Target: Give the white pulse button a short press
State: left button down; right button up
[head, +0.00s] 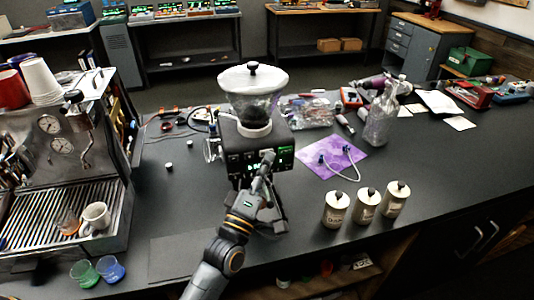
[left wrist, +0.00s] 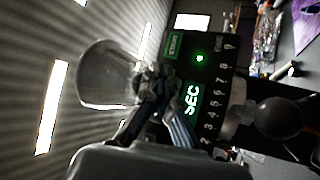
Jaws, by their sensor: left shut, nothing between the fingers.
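The grinder (head: 255,140) stands on the dark counter, with a clear hopper (head: 252,90) under a white lid. Its front panel has lit green displays, and the left wrist view shows the panel (left wrist: 208,75) turned sideways, with "SEC", "START" and "PULSE" lettering and a small green light. My left gripper (head: 268,157) is shut and empty in front of the panel. Its fingertips (left wrist: 150,85) also show close in the left wrist view, overlapping the panel's edge. I cannot clearly make out the white pulse button, nor tell whether the fingertips touch the panel. My right gripper is not in view.
An espresso machine (head: 60,150) with cups stands at the left. Three lidded canisters (head: 366,205) stand at the right front. A purple mat (head: 335,160) with a tube lies right of the grinder. A clear bottle (head: 381,120) stands farther back. The counter left of the grinder is mostly free.

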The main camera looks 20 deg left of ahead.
pick_arm(q)
jog(key=shift+s+d, duration=0.1)
jog(key=shift+s, duration=0.05)
dwell(0.5)
jog(key=shift+s+d, duration=0.35)
jog(key=shift+s, duration=0.2)
jog(key=shift+p, duration=0.3)
jog(key=s+d, duration=0.1)
jog(key=s, duration=0.1)
jog(key=s+d+p, duration=0.1)
jog(key=s, duration=0.1)
jog(key=shift+d, duration=0.4)
jog(key=shift+f, duration=0.15)
